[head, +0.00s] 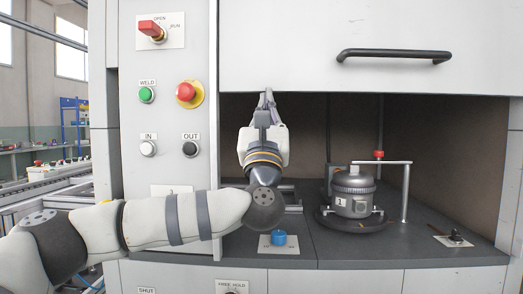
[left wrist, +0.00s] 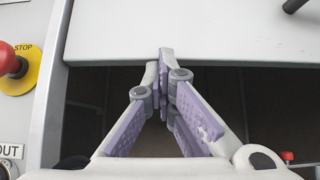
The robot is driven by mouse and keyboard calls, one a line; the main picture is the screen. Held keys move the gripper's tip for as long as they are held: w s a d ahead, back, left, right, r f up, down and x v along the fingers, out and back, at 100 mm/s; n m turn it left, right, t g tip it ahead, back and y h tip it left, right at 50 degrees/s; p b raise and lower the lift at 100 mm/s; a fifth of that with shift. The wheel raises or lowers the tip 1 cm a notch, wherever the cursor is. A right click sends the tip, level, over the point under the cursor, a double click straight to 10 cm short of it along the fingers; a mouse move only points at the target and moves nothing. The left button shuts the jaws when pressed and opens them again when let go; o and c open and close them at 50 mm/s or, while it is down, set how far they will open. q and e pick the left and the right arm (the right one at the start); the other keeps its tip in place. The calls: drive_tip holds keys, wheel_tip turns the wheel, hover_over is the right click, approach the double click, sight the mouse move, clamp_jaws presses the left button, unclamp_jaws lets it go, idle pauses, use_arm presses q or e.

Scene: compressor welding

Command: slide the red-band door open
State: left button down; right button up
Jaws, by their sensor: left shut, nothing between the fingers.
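A white door panel (head: 300,45) with a black bar handle (head: 395,55) covers the upper part of the cabinet opening. No red band shows on the part in view. The panel also shows in the left wrist view (left wrist: 200,30), with a bit of its handle (left wrist: 294,4) at the top right. My left gripper (head: 267,96) is shut and empty, its fingertips at the panel's lower edge near its left end. In the left wrist view the fingertips (left wrist: 164,57) overlap that edge; I cannot tell whether they touch it. My right gripper is out of view.
Below the panel, a grey compressor (head: 353,190) stands on the dark bench (head: 300,249), beside a metal post (head: 406,190). A blue knob (head: 278,237) sits at the bench's front. A control column with a red stop button (head: 186,92) stands left of my gripper.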

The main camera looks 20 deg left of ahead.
use_arm(q)
wheel_tip(320, 180, up, 24)
drive_tip(key=p, duration=0.3)
drive_tip(key=shift+w+r, duration=0.25)
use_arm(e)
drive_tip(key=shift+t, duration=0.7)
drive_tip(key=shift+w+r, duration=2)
use_arm(q)
drive_tip(key=shift+w+a, duration=0.1)
